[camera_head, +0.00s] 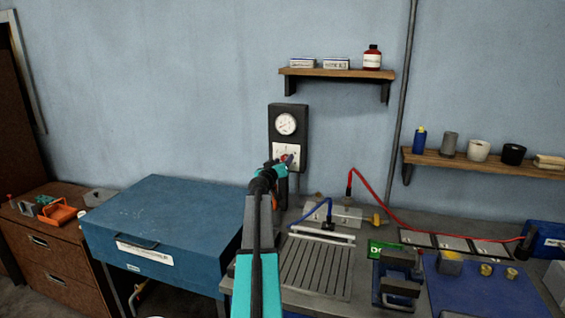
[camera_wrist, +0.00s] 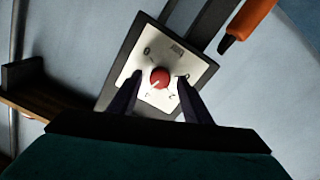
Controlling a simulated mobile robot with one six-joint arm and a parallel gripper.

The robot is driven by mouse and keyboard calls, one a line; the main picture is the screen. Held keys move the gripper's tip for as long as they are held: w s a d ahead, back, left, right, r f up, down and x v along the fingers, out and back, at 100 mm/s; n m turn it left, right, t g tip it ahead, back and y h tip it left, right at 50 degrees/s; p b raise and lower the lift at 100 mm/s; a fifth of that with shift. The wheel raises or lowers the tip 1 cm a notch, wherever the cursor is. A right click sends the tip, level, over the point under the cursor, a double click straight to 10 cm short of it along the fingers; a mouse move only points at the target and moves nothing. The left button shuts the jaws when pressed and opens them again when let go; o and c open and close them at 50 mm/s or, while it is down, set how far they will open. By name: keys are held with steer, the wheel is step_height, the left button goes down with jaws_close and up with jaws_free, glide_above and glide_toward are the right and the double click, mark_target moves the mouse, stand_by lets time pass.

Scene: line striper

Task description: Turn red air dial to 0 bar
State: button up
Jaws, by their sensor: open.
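The red air dial (camera_wrist: 159,77) is a round red knob with a light pointer mark, on a white plate (camera_wrist: 166,97) with printed markings. The plate sits on a dark wall-mounted panel (camera_head: 273,125), below a round white gauge (camera_head: 286,124). My gripper (camera_wrist: 161,88) is open, with one dark finger on each side of the dial in the wrist view. I see a gap between fingers and knob there; whether the tips reach its depth I cannot tell. In the head view my arm reaches up to the panel and hides most of the dial.
An orange-handled item (camera_wrist: 248,18) is close to the panel in the wrist view. A blue cabinet (camera_head: 165,215) stands left of my arm. The workbench on the right holds a grooved plate (camera_head: 316,268) and red and blue hoses. Shelves (camera_head: 335,73) project from the wall.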

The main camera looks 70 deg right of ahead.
steer(key=c, duration=1)
steer(key=shift+a+f, duration=0.1)
steer(key=shift+a, duration=0.05)
steer(key=shift+c, duration=0.4)
steer(key=shift+b, duration=0.3)
